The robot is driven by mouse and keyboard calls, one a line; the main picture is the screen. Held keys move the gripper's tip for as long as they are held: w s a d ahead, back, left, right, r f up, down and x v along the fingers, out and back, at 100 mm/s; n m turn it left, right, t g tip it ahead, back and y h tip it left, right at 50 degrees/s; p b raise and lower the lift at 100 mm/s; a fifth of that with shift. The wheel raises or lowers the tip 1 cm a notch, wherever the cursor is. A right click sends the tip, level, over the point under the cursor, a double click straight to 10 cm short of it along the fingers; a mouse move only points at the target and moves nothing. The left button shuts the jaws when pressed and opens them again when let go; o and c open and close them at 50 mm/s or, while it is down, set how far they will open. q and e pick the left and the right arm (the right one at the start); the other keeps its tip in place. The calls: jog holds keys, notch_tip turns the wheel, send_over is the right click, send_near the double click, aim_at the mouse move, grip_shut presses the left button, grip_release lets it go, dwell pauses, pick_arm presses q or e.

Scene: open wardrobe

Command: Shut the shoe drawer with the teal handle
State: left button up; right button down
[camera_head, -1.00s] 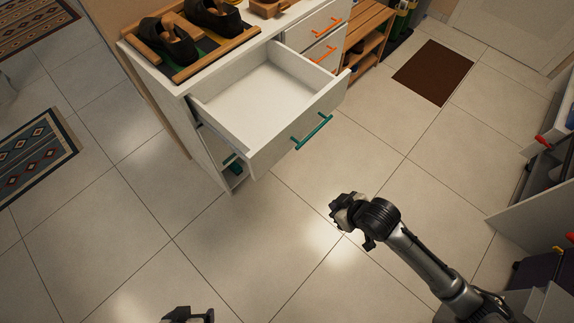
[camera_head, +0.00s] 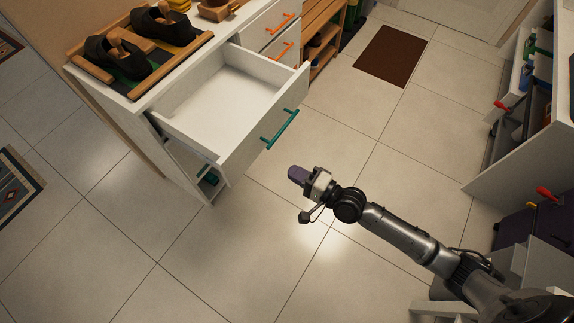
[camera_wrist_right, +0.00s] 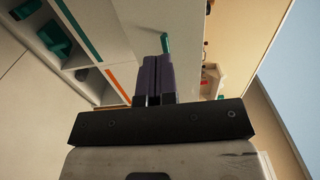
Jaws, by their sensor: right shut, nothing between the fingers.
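The white shoe drawer (camera_head: 225,110) is pulled out of the white cabinet and looks empty inside. Its teal handle (camera_head: 280,129) is on the front panel, and the handle also shows end-on in the right wrist view (camera_wrist_right: 165,43). My right gripper (camera_head: 297,174) is shut and empty, a short way in front of and below the handle in the head view, apart from the drawer front. In the right wrist view its purple fingers (camera_wrist_right: 153,78) point toward the drawer front and partly cover it. My left gripper is not in view.
Shoes on a wooden rack (camera_head: 140,50) stand on the cabinet top. Drawers with orange handles (camera_head: 282,50) are beside the open one. A brown mat (camera_head: 391,56) lies on the tiled floor. Another open unit (camera_head: 530,130) is at right. The floor before the drawer is clear.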

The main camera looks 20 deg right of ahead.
aim_at(252, 149)
jog(key=b+x, duration=0.2)
jog(key=x, duration=0.8)
jog(key=shift+w+a, duration=0.15)
jog(key=shift+b+x, duration=0.3)
jog(key=shift+x, duration=0.75)
jog(key=shift+w, duration=0.1)
